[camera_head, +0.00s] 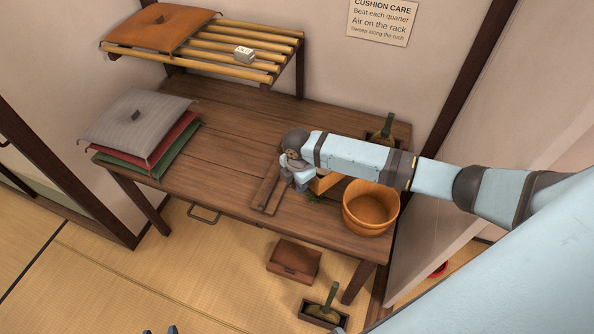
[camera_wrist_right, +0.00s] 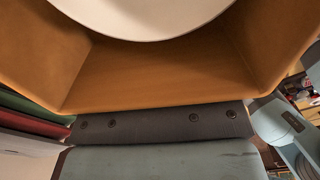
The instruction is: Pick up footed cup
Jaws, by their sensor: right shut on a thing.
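An orange-tan vessel, which I take for the footed cup (camera_head: 323,183), shows beside my right gripper over the right half of the table. My arm hides most of it in the head view. In the right wrist view an orange faceted body (camera_wrist_right: 160,75) with a pale round part fills the top; the cup's foot cannot be made out. My right gripper (camera_head: 302,186) is shut on the cup, though its fingertips are mostly hidden.
A wooden bucket (camera_head: 371,208) stands close right of the gripper on the table (camera_head: 220,140). A narrow wooden tray (camera_head: 264,196) lies to its left. A dark green brush (camera_head: 386,128) stands behind my arm. Stacked cushions (camera_head: 138,125) lie left. A bamboo rack (camera_head: 225,45) hangs above.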

